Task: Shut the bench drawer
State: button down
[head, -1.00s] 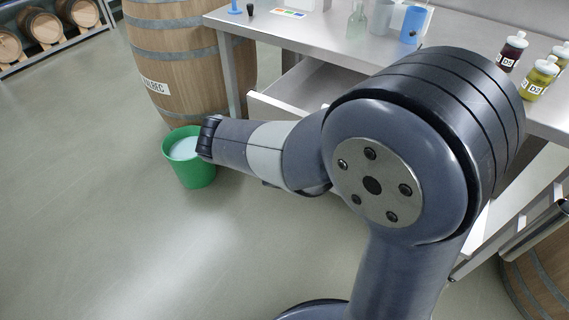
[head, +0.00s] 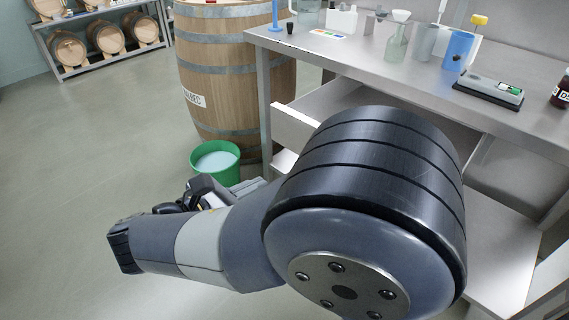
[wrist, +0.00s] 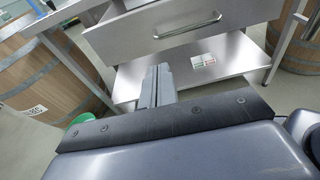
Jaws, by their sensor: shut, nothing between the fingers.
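The bench drawer (head: 296,127) stands pulled out from under the steel bench top, and part of its empty-looking inside shows. My arm hides its right part in the head view. In the wrist view the drawer front (wrist: 120,45) spans the top, with a bar handle (wrist: 187,25). My gripper (wrist: 158,72) is shut and empty. Its fingers point toward the drawer and appear just below the front's lower edge in the picture. I cannot tell the gap between them. In the head view my fingertips are not clear behind my arm.
A barrel (head: 238,75) and a green bucket (head: 216,163) stand left of the drawer. A lower shelf (wrist: 235,55) with small labelled items (wrist: 203,60) lies beneath it. Glassware and a blue cup (head: 458,50) stand on the bench top (head: 345,55). Open floor lies at left.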

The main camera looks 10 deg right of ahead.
jog(key=b+x, duration=0.4)
jog(key=x, duration=0.9)
jog(key=shift+w+d+b, duration=0.25)
jog(key=shift+d+b, duration=0.05)
jog(key=r+p+x, duration=0.1)
jog(key=x, duration=0.7)
jog(key=r+p+x, duration=0.2)
jog(key=x, duration=0.7)
jog(key=r+p+x, duration=0.1)
jog(key=r+x, duration=0.1)
jog(key=x, duration=0.7)
jog(key=shift+w+d+r+p, duration=0.1)
jog(key=shift+w+d+p, duration=0.2)
jog(key=shift+w+d, duration=0.2)
jog(key=shift+d, duration=0.1)
jog(key=shift+r, duration=0.25)
